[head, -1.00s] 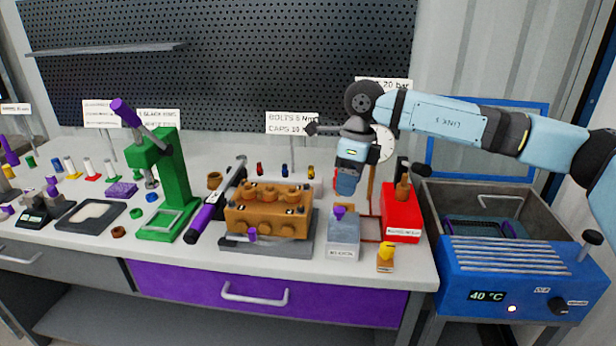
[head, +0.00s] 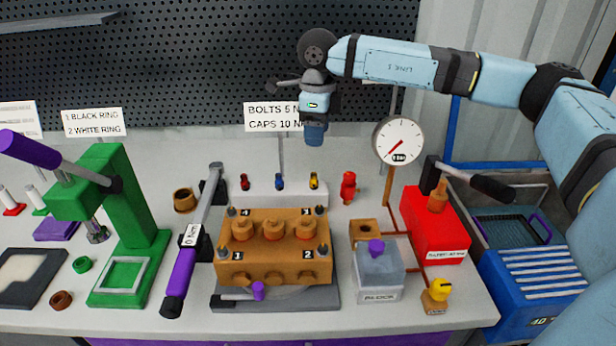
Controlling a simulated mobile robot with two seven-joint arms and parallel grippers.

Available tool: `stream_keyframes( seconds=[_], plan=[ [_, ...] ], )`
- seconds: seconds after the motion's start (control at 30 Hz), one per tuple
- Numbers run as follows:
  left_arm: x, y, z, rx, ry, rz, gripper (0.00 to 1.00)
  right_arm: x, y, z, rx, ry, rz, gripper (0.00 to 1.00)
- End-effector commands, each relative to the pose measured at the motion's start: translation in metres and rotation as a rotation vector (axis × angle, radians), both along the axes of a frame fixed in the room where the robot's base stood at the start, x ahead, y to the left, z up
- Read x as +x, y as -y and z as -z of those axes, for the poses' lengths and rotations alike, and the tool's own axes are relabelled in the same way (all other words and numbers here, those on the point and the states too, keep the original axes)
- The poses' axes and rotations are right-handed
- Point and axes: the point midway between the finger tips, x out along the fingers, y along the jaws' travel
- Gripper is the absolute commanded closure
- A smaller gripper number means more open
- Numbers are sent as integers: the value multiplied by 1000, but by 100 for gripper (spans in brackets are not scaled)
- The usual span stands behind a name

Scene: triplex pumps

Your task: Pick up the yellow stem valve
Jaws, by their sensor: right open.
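A small yellow-topped piece (head: 314,181) stands at the right end of a white rack (head: 288,196), beside a blue one (head: 279,182) and a red one (head: 244,182). It looks like the yellow stem valve, though its details are too small to tell. Another yellow-knobbed fitting (head: 440,289) on a brass base stands at the bench's front right. My right gripper (head: 314,141) points down, open and apart from the rack, showing above the yellow piece in the picture. Its fingers are hard to make out, and I see nothing in them. My left gripper is out of view.
The orange pump block (head: 270,266) stands in front of the rack, with a torque wrench (head: 195,240) to its left. A red figure-like piece (head: 348,187), a gauge (head: 397,141), a grey block (head: 379,280) and a red box (head: 433,226) are on the right.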

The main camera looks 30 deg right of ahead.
Motion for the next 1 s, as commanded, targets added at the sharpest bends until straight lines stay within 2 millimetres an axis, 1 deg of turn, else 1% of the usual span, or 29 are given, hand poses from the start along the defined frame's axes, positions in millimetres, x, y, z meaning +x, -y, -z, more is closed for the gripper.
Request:
stream_keyframes(
  seconds=[0.03, 0.1, 0.23, 0.3, 0.47, 0.67, 0.8, 0.9, 1.0],
  plan=[
    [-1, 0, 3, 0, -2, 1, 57, -1, 0, 13, -1, -2, 0, 49],
    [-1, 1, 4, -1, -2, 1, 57, 0, 0, 28, -1, -2, 0, 49],
    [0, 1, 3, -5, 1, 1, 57, 0, -1, 49, -1, -2, 0, 49],
    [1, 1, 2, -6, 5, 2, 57, 0, -1, 57, 1, -1, 0, 49],
    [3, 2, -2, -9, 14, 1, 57, 0, -1, 67, -1, -1, 0, 49],
    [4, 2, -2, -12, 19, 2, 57, -3, -9, 94, -1, -1, -2, 49],
    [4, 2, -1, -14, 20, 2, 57, -3, -9, 111, 0, -1, 1, 49],
    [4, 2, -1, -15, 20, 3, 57, -2, -9, 115, 1, 1, 1, 49],
    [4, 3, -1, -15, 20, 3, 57, -2, -9, 116, 1, 1, 1, 49]
  ],
)
